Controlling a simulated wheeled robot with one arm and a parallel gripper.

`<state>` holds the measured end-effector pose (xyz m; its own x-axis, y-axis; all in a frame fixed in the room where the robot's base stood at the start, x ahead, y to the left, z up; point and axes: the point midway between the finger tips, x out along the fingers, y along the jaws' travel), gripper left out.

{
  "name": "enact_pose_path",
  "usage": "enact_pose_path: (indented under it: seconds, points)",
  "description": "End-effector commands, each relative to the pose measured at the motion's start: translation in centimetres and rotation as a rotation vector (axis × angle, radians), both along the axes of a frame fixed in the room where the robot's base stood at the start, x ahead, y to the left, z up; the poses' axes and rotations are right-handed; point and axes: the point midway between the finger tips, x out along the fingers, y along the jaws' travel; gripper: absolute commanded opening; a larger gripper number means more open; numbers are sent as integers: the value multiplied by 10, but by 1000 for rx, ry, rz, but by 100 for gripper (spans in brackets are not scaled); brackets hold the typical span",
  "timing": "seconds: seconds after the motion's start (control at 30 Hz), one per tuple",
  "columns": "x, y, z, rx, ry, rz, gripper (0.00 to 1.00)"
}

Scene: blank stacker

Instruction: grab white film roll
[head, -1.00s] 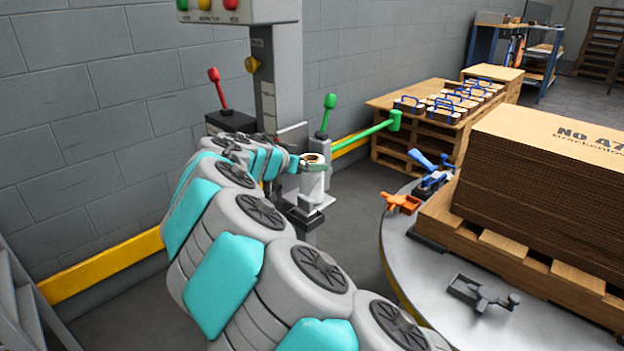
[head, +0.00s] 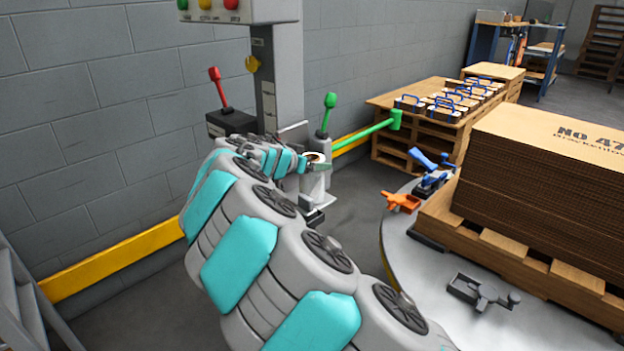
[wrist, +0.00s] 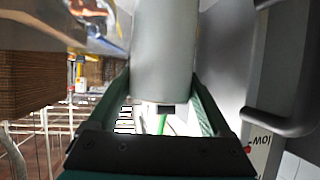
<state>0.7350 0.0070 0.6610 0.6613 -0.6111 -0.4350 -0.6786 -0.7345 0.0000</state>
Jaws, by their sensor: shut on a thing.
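The white film roll (head: 316,182) stands upright at the grey machine column, its brown core showing at the top. In the wrist view the roll (wrist: 165,50) is a pale cylinder between the two green fingers. My gripper (wrist: 160,95) is shut on it, with one finger along each side. In the head view my gripper (head: 306,164) is at the upper part of the roll, and my arm hides much of the near side. I cannot tell whether the roll's lower end still touches its support.
The grey machine column (head: 277,85) with a red lever (head: 220,90) and a green lever (head: 327,112) stands close by. A green bar (head: 365,134) extends behind the roll. A round turntable (head: 410,265) with stacked cardboard (head: 550,190) is at right. Floor between is clear.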

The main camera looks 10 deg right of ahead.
Motion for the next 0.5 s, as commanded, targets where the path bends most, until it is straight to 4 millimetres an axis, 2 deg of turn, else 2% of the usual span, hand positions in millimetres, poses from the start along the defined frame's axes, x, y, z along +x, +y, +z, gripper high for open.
enact_pose_path:
  seconds: [0.03, 0.3, 0.5]
  points:
    - [0, 0, 0, 0, 0, 0, 32]
    - [0, 0, 0, 0, 0, 0, 2]
    - [0, 0, 0, 0, 0, 0, 0]
